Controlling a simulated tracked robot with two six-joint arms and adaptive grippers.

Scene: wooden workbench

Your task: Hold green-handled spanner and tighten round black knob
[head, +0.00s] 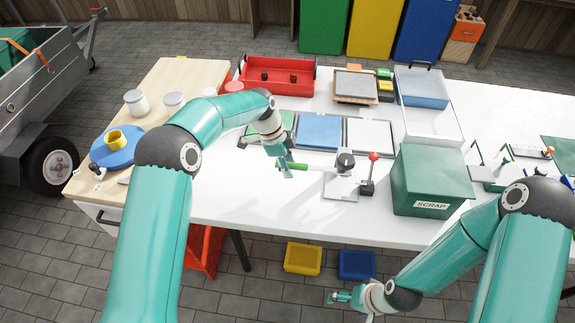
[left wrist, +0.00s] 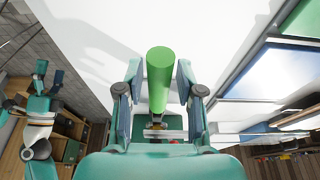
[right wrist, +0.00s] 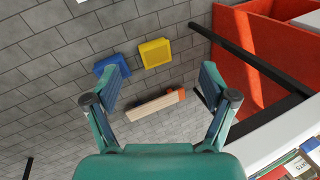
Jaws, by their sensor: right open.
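The green-handled spanner (head: 296,166) is held level above the white bench top, its grey shank pointing right toward the clamp fixture. My left gripper (head: 287,168) is closed around its handle; in the left wrist view the green handle (left wrist: 160,75) lies between both fingers. The round black knob (head: 346,158) sits on top of a small fixture with a pale grey base plate (head: 341,188), just right of the spanner. Whether the spanner's end touches the fixture is too small to tell. My right gripper (head: 340,297) is open and empty, low in front of the bench; its fingers show apart (right wrist: 160,85).
A red-ball lever (head: 373,158) stands right of the knob, then the green SCRAP box (head: 430,180). A red tray (head: 277,76) is at the back. The bench front left of the fixture is clear.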

